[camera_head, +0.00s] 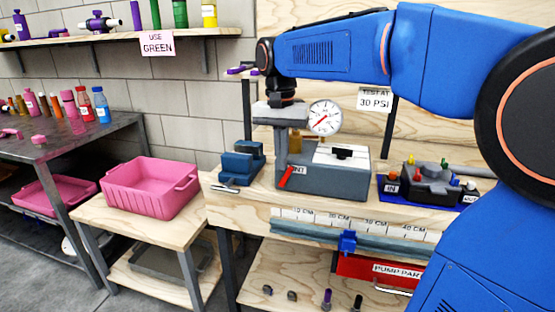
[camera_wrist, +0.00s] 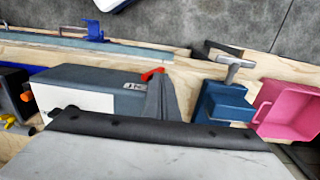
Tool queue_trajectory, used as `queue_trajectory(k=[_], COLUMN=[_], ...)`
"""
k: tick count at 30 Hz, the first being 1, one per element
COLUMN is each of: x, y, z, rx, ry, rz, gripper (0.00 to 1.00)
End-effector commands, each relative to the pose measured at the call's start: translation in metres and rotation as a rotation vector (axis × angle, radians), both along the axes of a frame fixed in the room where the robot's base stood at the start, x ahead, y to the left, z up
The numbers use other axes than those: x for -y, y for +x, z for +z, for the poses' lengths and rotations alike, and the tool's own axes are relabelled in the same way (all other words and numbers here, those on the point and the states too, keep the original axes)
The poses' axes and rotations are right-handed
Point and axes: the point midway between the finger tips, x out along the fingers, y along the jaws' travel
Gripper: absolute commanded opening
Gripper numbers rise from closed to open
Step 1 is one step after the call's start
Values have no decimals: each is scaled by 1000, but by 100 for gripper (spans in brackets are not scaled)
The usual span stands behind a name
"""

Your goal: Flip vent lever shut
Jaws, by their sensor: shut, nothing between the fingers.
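The vent lever (camera_head: 285,176) is a small red handle on the front left of a grey test box (camera_head: 340,186), tilted up to the right beside a partly covered label ending in "NT". It also shows in the wrist view as a red lever (camera_wrist: 152,74) just beyond my fingertips. My gripper (camera_head: 281,152) points down behind the lever, over the left end of the box. Its fingers (camera_wrist: 162,90) are shut with nothing between them. I cannot tell whether they touch the lever.
A round gauge (camera_head: 324,117) stands above the box close to my gripper. A blue vise (camera_head: 241,160) is to the left on the bench. A pink bin (camera_head: 150,190) sits on a lower table. A blue tray with a dark valve block (camera_head: 430,182) lies to the right.

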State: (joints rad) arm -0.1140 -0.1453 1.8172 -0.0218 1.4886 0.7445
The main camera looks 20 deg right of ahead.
Motion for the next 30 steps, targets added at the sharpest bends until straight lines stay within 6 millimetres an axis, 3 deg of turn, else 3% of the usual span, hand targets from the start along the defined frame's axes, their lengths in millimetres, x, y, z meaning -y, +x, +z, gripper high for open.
queue_trajectory(k=[30], x=[40], y=[-29], z=[-17], rx=[379], ry=[521], rz=[-2], gripper=[0])
